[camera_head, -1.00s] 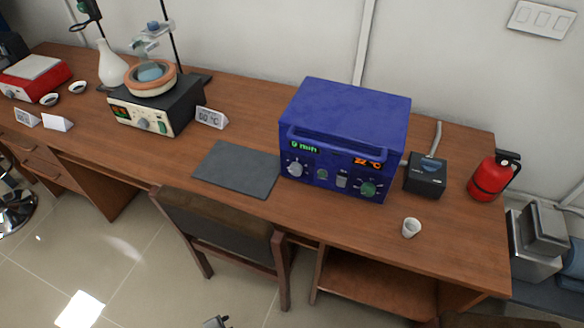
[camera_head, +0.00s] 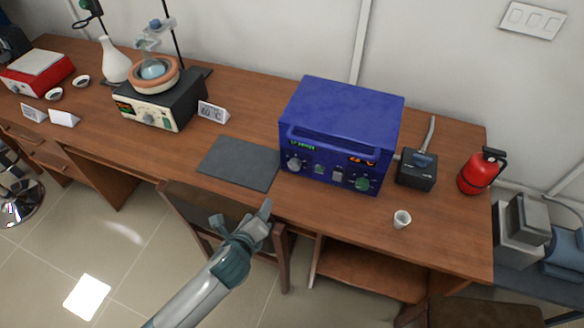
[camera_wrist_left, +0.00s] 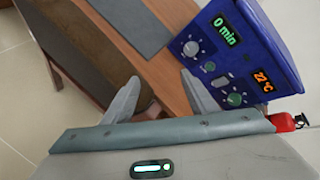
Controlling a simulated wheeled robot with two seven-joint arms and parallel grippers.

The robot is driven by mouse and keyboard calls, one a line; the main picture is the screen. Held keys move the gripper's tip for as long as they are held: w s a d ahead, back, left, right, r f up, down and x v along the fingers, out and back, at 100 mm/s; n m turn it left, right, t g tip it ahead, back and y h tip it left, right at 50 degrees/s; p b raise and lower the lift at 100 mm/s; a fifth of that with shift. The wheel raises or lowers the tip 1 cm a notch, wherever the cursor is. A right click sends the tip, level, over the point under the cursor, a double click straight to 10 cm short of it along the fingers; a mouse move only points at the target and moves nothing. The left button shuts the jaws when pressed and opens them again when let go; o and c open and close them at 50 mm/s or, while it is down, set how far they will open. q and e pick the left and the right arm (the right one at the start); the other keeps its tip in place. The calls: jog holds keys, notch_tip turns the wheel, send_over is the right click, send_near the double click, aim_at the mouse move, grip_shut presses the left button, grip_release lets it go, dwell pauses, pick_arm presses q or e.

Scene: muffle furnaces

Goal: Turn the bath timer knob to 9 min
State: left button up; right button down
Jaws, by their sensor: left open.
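The blue box-shaped device (camera_head: 340,125) stands on the wooden desk. Its display (camera_wrist_left: 225,30) reads 0 min in the left wrist view, and a pale grey knob (camera_head: 293,164) sits below it. That knob also shows in the left wrist view (camera_wrist_left: 190,49). An orange display (camera_wrist_left: 263,82) reads 22 °C, with a green knob (camera_wrist_left: 234,99) near it. My left gripper (camera_head: 243,212) is open and empty, in front of the desk over the chair, below and left of the knob and apart from it. My right gripper is not in view.
A dark grey mat (camera_head: 238,164) lies left of the blue device. A chair (camera_head: 200,200) stands at the desk's front edge. A small white cup (camera_head: 402,219), a black box (camera_head: 416,168) and a red extinguisher (camera_head: 480,171) are to the right. A heating bath (camera_head: 160,103) stands farther left.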

aim_at(293, 168)
pick_arm(q)
jog(key=w+d+m, duration=0.1)
jog(key=m, duration=0.2)
jog(key=w+d+m+t+h, duration=0.1)
jog(key=w+m, duration=0.1)
jog(key=m, duration=0.1)
jog(key=w+d+m+h, duration=0.1)
jog(key=m, duration=0.2)
jog(key=shift+w+d, duration=0.15)
jog(key=shift+w, duration=0.25)
jog(key=shift+w+d+m+t+h, duration=0.15)
jog(key=shift+w+d+m, duration=0.05)
jog(key=shift+m, duration=0.55)
jog(key=shift+w+d+m+t+h, duration=0.15)
jog(key=shift+d+m, duration=0.05)
jog(key=shift+m, duration=0.55)
jog(key=shift+w+f, duration=0.1)
jog(key=p+x, duration=0.1)
jog(key=x, duration=1.6)
jog(key=shift+d+f, duration=0.1)
jog(key=c, duration=1.1)
